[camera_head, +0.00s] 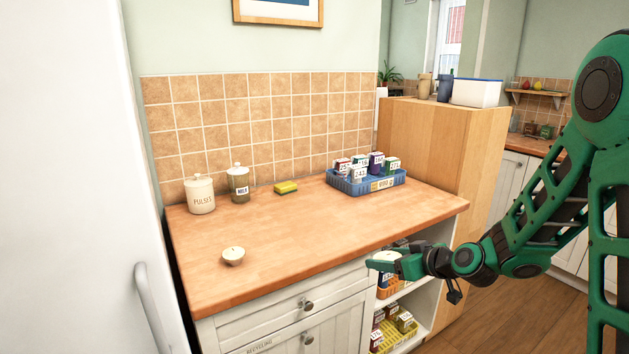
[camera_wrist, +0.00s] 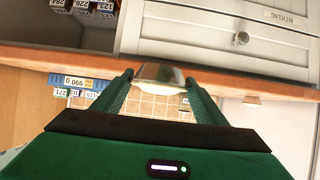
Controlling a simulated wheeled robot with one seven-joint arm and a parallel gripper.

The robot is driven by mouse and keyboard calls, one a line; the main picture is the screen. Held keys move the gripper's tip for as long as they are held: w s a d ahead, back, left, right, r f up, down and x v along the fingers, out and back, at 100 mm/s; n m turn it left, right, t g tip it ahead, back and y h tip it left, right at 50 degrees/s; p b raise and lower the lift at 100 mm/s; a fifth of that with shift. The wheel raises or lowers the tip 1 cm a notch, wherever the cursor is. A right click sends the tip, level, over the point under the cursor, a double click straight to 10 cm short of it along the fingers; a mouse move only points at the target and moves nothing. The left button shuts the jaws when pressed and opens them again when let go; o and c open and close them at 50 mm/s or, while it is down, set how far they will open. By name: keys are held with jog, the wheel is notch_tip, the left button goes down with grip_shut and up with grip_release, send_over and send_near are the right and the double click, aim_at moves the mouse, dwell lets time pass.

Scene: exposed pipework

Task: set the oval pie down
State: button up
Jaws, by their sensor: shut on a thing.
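My gripper (camera_head: 384,265) is shut on the oval pie (camera_head: 386,256), which has a pale top and sits in a metal dish. It is held in the air by the counter's front edge, towards the right, near the open shelves. In the wrist view, which is upside down, the pie (camera_wrist: 160,75) sits between the two green fingers (camera_wrist: 160,92). The wooden counter (camera_head: 310,235) has a wide bare top.
A blue crate (camera_head: 347,187) of labelled boxes stands at the back right of the counter. A PULSES jar (camera_head: 200,195), a MILK jar (camera_head: 238,185) and a yellow sponge (camera_head: 286,188) stand along the back. The counter's middle and front right are clear. Stocked shelves lie below.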

jog(key=w+d+m+t+h, duration=0.1)
jog(key=d+m+h, duration=0.15)
jog(key=d, duration=0.65)
notch_tip(320, 180, down, 14)
jog(key=w+m+h, duration=0.3)
jog(key=m+h, duration=0.1)
jog(key=v, duration=0.6)
jog(key=shift+s+d+f+t, duration=0.3)
jog(key=shift+d+f+t, duration=0.1)
